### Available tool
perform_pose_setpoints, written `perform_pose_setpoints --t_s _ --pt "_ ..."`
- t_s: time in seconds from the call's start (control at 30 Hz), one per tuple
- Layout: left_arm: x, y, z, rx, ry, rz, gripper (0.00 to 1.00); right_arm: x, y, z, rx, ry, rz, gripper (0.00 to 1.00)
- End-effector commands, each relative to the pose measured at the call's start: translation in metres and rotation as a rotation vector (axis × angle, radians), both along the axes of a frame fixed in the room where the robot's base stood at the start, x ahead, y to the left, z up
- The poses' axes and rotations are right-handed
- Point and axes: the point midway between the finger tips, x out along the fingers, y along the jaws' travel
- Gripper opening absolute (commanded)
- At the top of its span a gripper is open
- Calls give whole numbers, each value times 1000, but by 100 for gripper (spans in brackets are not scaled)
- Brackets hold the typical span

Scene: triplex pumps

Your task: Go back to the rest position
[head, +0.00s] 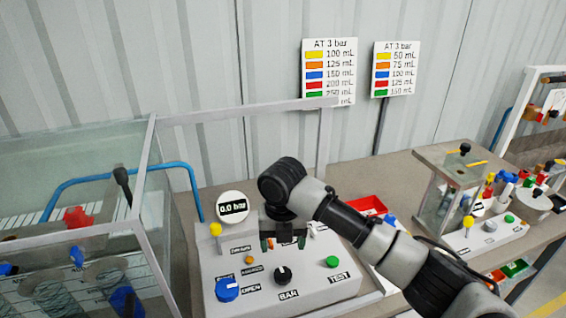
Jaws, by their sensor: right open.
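My right gripper (284,243) hangs above the back part of a light grey control panel. It is open, with its two dark green-tipped fingers apart and nothing between them. Its arm comes in from the lower right. The panel (208,272) has a blue knob (227,289) marked OPEN, a black knob (283,276) marked BAR and a green button (333,262) marked TEST. A round gauge (232,207) behind them reads 0.0 bar. The gripper hides part of the panel's back labels. My left gripper is not in view.
A glass-walled tank (80,178) with a metal frame stands at the left. A red tray (368,205) lies behind my right arm. A second pump station (470,240) is at the right. Two signs (328,72) (396,68) stand by the wall.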

Motion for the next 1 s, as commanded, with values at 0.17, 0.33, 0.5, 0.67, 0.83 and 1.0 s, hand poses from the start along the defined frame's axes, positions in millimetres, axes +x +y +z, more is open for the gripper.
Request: perform_pose_setpoints --t_s 0.17,0.33,0.5,0.67,0.83,1.0 --pt "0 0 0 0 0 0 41 -21 8 -24 59 15 -122 71" --pt "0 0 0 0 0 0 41 -68 14 -66 209 63 -513 71" --pt "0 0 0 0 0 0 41 -114 -3 -97 341 135 -1051 71" --pt "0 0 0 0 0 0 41 -157 -43 -119 410 200 -1614 71" --pt "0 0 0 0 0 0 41 -200 -97 -132 437 209 -2149 71" --pt "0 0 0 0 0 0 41 -232 -137 -135 442 174 -2486 71"
